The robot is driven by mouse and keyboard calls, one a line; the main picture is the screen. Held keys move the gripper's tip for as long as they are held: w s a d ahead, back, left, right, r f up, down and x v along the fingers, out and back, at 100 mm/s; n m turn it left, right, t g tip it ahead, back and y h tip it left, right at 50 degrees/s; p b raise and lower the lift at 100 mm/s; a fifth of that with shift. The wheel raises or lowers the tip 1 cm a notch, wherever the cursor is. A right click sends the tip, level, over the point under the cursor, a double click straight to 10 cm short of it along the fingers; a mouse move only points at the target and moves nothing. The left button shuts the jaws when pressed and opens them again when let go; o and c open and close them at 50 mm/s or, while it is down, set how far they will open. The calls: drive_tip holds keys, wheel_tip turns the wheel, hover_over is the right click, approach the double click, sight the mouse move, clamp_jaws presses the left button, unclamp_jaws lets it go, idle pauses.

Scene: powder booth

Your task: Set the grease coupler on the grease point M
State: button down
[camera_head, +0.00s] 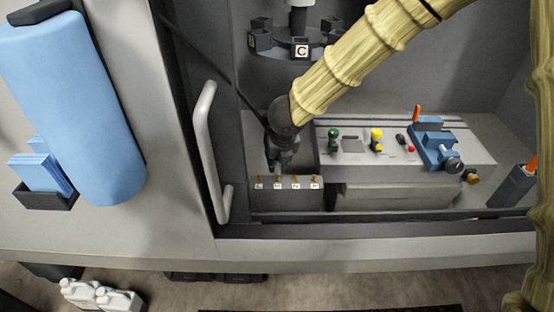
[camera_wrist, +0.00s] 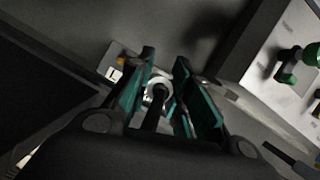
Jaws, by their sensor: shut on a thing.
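My gripper (camera_head: 279,165) points down just above the left part of a row of small brass grease points (camera_head: 295,178) with white labels on a dark block. The label letters are too small to read surely, so I cannot tell which point is M. In the wrist view, my gripper (camera_wrist: 166,78) has its two teal-lined fingers shut around the grease coupler (camera_wrist: 159,82), a pale ring with a dark stem. The coupler is hidden in the head view. Whether it touches a grease point cannot be seen. One label with a brass point (camera_wrist: 116,70) shows left of the fingers.
A panel (camera_head: 335,147) with green, yellow and red controls and a blue vise-like fixture (camera_head: 432,143) lies to the right. A dark turret (camera_head: 285,45) hangs behind. A door handle (camera_head: 206,150) stands at left. The booth's front ledge (camera_head: 380,218) runs below.

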sight(277, 168)
drive_tip(key=shift+f+b, duration=0.5)
drive_tip(key=shift+f, duration=0.2)
drive_tip(key=shift+f+b, duration=0.3)
drive_tip(key=shift+f, duration=0.05)
drive_tip(key=shift+f+b, duration=0.4)
drive_tip(key=shift+f, duration=0.1)
drive_tip(key=shift+f, duration=0.1)
drive_tip(key=c, duration=1.2)
unclamp_jaws()
drive_tip(key=v, duration=1.2)
